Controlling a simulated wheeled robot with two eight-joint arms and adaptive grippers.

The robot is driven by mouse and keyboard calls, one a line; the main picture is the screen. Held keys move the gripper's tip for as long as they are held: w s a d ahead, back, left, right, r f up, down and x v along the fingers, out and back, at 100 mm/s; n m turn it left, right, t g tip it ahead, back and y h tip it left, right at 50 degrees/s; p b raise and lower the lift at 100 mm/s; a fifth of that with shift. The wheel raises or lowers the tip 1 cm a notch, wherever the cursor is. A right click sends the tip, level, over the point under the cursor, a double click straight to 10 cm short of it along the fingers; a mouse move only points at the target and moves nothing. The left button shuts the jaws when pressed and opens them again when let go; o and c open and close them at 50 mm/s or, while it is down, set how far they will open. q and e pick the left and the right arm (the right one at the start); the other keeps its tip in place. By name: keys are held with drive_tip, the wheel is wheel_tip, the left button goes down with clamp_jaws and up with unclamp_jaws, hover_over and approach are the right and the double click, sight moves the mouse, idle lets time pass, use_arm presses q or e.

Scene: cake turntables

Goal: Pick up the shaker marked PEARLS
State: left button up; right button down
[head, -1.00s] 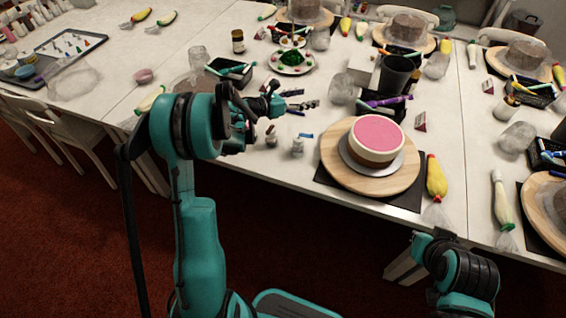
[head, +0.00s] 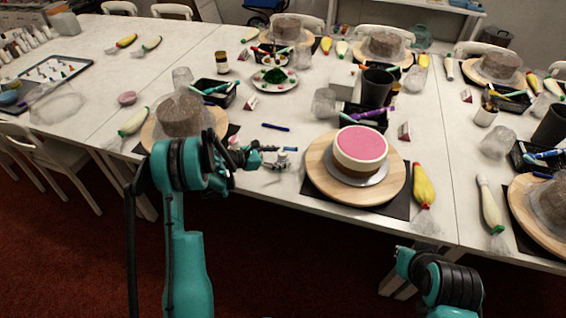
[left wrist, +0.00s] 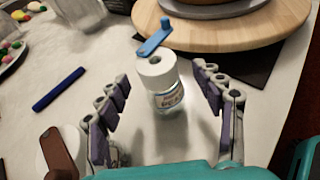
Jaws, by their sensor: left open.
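A small clear shaker with a white lid (left wrist: 158,72) stands upright on the table in the left wrist view. My left gripper (left wrist: 162,84) is open, with one finger on each side of the shaker and gaps between. In the head view my left gripper (head: 278,158) is low over the table, left of the pink cake, and largely covers the shaker (head: 283,161). A white round thing with a brown piece (left wrist: 62,152) is at the lower left of the wrist view, partly cut off.
The pink cake (head: 361,146) sits on a wooden turntable (head: 318,178) to the right. A dark blue pen (left wrist: 58,89) lies to the left. A black caddy (head: 366,122) stands behind.

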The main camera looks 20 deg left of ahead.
use_arm(q)
drive_tip(key=b+x, duration=0.1)
drive_tip(key=x, duration=0.4)
drive_tip(key=shift+w+d+f+b, duration=0.2)
drive_tip(key=shift+b, duration=0.15)
drive_tip(key=shift+r, duration=0.1)
drive_tip(key=shift+c, duration=0.4)
clamp_jaws()
